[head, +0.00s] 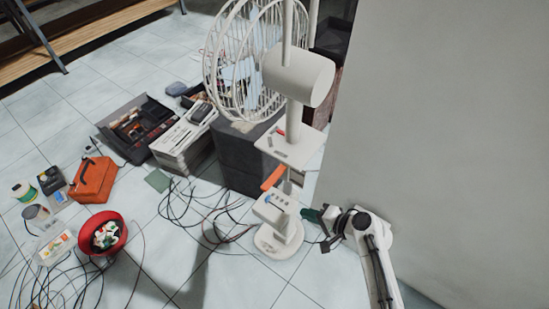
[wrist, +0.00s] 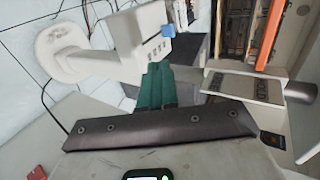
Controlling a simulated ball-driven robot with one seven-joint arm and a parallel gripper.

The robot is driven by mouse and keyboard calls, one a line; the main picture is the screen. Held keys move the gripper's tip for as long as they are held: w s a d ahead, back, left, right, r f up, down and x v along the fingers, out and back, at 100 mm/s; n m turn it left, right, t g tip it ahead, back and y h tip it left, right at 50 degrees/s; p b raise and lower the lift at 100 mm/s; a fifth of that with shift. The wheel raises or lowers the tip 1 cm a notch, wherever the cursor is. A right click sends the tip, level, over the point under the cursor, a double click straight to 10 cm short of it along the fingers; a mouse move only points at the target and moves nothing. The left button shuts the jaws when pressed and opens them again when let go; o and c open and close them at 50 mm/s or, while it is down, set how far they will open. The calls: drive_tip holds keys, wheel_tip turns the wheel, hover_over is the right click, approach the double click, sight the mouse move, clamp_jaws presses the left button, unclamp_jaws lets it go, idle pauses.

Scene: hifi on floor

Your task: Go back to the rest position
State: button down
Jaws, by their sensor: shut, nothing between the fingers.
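My gripper (head: 311,215) is at the lower right in the head view, at the end of my white and black arm. Its green fingers also show in the middle of the wrist view (wrist: 157,86). They are together, with nothing between them. They point toward the white fan stand (head: 282,215), whose button panel (wrist: 148,42) lies just beyond the fingertips in the wrist view. A small gap seems to separate them, but contact is hard to judge.
A grey wall (head: 440,130) stands close on the right. Cables (head: 195,205) lie on the tiled floor. A red bowl (head: 103,236), an orange toolbox (head: 92,180), and a dark grey box (head: 238,160) stand left of the fan. Bare floor shows at the front middle.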

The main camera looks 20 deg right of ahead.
drive_tip(key=s+d+r+n+g+h+p, duration=0.2)
drive_tip(key=s+r, duration=0.5)
drive_tip(key=s, duration=0.6)
drive_tip(key=s+d+r+n+g+h+p, duration=0.2)
drive_tip(key=s+r+n+g+h, duration=0.3)
drive_tip(key=s, duration=0.8)
wheel_tip(320, 180, up, 2)
drive_tip(key=d+n+g, duration=0.1)
drive_tip(key=n, duration=0.2)
drive_tip(key=shift+d+r+g, duration=0.15)
drive_tip(key=shift+r+g, duration=0.05)
drive_tip(key=shift+g, duration=0.2)
idle(0.3)
